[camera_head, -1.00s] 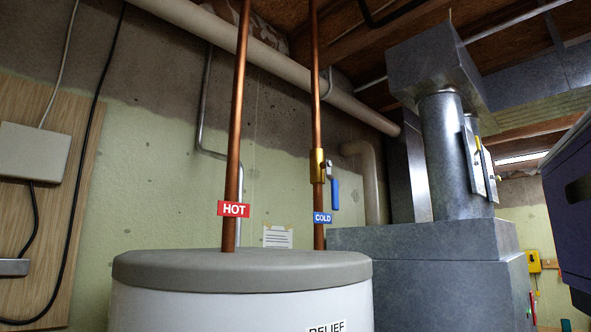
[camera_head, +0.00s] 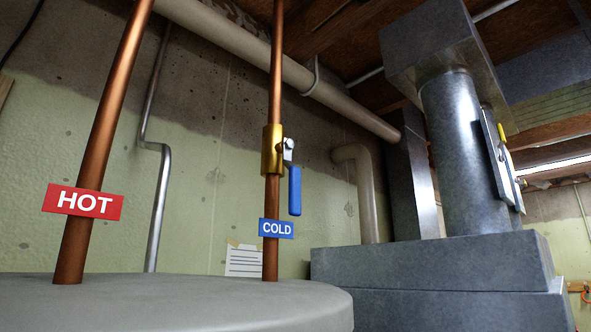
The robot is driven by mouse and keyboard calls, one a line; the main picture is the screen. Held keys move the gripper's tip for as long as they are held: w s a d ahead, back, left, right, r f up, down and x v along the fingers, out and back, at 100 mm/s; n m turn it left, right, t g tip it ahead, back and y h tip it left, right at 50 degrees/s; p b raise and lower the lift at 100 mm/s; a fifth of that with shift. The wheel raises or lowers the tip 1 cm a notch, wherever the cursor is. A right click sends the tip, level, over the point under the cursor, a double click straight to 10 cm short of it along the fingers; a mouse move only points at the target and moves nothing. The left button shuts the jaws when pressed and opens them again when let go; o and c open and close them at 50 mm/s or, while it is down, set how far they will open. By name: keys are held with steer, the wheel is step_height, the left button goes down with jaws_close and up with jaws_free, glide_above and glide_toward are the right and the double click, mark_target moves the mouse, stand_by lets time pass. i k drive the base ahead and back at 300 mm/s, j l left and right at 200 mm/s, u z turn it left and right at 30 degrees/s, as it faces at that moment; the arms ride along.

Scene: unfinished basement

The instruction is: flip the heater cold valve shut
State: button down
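The cold valve has a brass body (camera_head: 272,150) on the copper cold pipe (camera_head: 275,90), which rises from the heater's grey top. Its blue lever handle (camera_head: 295,190) hangs down on the right side, roughly parallel to the pipe. A silver piece (camera_head: 288,150) joins the lever to the body. A blue COLD tag (camera_head: 276,229) sits on the pipe below the valve. The heater top (camera_head: 180,300) fills the lower left. My gripper is not in view.
The copper hot pipe (camera_head: 103,140) with a red HOT tag (camera_head: 83,202) stands left of the cold pipe. A grey metal furnace cabinet (camera_head: 430,262) and round duct (camera_head: 460,155) stand to the right. A paper note (camera_head: 243,261) is on the wall behind.

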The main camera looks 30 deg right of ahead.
mark_target(294, 180)
steer(key=k+j+u, duration=0.2)
steer(key=k, duration=0.25)
steer(key=k+j+u, duration=0.25)
steer(key=k+j, duration=0.1)
steer(key=k, duration=0.05)
